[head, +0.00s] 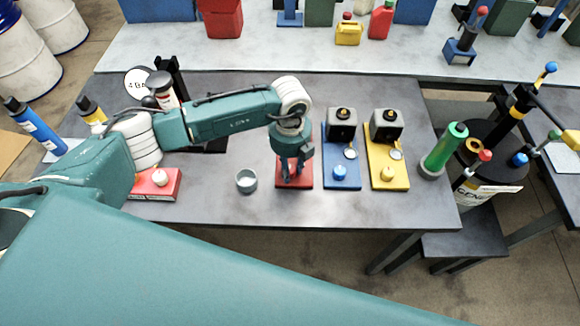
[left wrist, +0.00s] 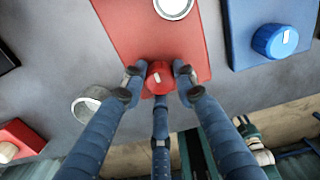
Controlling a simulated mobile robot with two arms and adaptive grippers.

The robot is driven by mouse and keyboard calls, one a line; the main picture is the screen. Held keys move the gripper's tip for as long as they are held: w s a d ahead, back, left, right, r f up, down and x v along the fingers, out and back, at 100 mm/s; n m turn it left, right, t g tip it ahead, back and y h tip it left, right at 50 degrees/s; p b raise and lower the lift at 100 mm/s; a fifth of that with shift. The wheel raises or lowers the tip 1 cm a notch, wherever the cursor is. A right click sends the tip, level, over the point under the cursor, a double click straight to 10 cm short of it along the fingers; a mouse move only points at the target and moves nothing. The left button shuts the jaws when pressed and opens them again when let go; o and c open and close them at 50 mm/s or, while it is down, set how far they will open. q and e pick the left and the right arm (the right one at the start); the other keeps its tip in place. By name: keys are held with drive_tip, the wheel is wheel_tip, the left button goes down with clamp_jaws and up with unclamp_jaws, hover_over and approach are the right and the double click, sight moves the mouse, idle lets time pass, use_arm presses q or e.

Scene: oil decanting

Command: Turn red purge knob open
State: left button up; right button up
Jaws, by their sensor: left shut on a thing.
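The red purge knob (left wrist: 160,76) stands on the red base plate (left wrist: 140,30) in the left wrist view, with a pale mark on its side. My left gripper (left wrist: 159,85) has its dark blue fingers around the knob and is shut on it. My right gripper is not in view.
Right of the red plate stand a blue unit (head: 341,172) and a yellow unit (head: 387,172), each with its own knob. A small grey cup (head: 246,181) stands close on the left. A red block (head: 150,184) with a white knob lies further left.

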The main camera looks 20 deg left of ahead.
use_arm(q)
drive_tip(key=shift+f+m+b, duration=0.1)
drive_tip(key=shift+m+b, duration=0.2)
drive_tip(key=shift+b, duration=0.15)
drive_tip(key=shift+m+b, duration=0.6)
drive_tip(key=shift+b, duration=0.1)
drive_tip(key=m+b, duration=1.3)
drive_tip(key=b, duration=0.2)
drive_tip(key=shift+w+f+b, duration=0.1)
drive_tip(key=shift+b, duration=0.3)
drive_tip(key=shift+r+m+b, duration=0.25)
drive_tip(key=shift+m+b, duration=1.2)
drive_tip(key=shift+m, duration=0.15)
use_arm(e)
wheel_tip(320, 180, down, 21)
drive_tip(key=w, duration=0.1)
use_arm(q)
drive_tip(key=o, duration=1.1)
drive_tip(key=shift+o, duration=0.2)
